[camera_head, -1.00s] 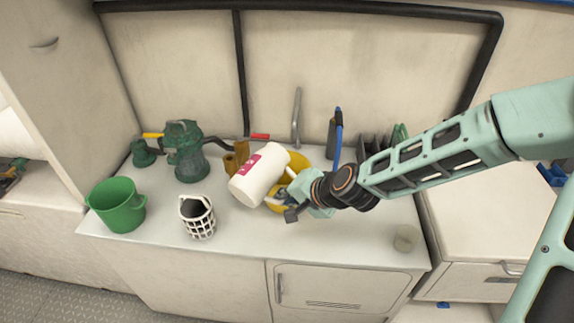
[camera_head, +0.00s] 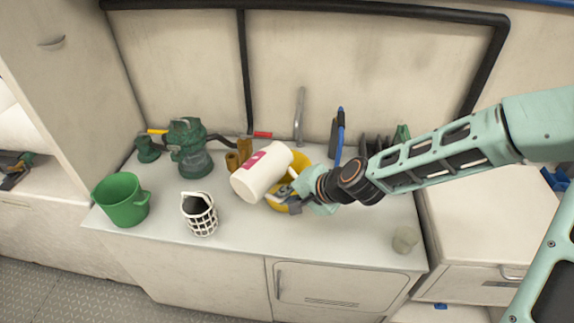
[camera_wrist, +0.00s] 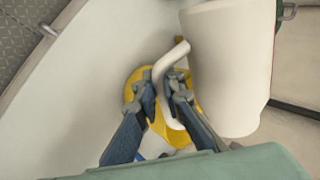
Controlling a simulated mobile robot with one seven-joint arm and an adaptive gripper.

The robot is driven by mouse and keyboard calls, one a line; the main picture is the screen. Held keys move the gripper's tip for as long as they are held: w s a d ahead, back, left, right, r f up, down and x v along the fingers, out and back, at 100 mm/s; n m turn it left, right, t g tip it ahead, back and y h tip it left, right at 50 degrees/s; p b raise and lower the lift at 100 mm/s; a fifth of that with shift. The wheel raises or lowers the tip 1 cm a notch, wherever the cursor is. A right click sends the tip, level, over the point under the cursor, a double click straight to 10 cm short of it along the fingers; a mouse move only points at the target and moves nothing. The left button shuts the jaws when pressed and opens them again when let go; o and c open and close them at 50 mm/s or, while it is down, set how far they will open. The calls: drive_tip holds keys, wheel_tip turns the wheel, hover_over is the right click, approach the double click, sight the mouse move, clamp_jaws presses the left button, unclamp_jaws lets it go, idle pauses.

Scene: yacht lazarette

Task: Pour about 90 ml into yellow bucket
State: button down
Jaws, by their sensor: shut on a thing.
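A white jug (camera_head: 262,172) with a pink-red label is held tilted above the counter in the head view. It also fills the upper right of the wrist view (camera_wrist: 232,70). My gripper (camera_wrist: 168,92) is shut on the jug's white handle (camera_wrist: 162,72). In the head view my gripper (camera_head: 293,201) is just right of the jug. In the wrist view the yellow bucket (camera_wrist: 135,85) shows beneath my fingers. The jug's mouth and any liquid cannot be made out.
A green bucket (camera_head: 122,203) and a white lattice holder (camera_head: 200,214) stand at the counter's left. A green pump (camera_head: 190,150) stands behind them. A small cup (camera_head: 405,239) stands front right. The front middle counter is clear.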

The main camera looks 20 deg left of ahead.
drive_tip(key=shift+s+r+m+g+y+p, duration=0.15)
drive_tip(key=shift+r+m+g+y+p, duration=0.3)
drive_tip(key=shift+p, duration=0.5)
idle(1.6)
drive_tip(key=shift+d, duration=0.1)
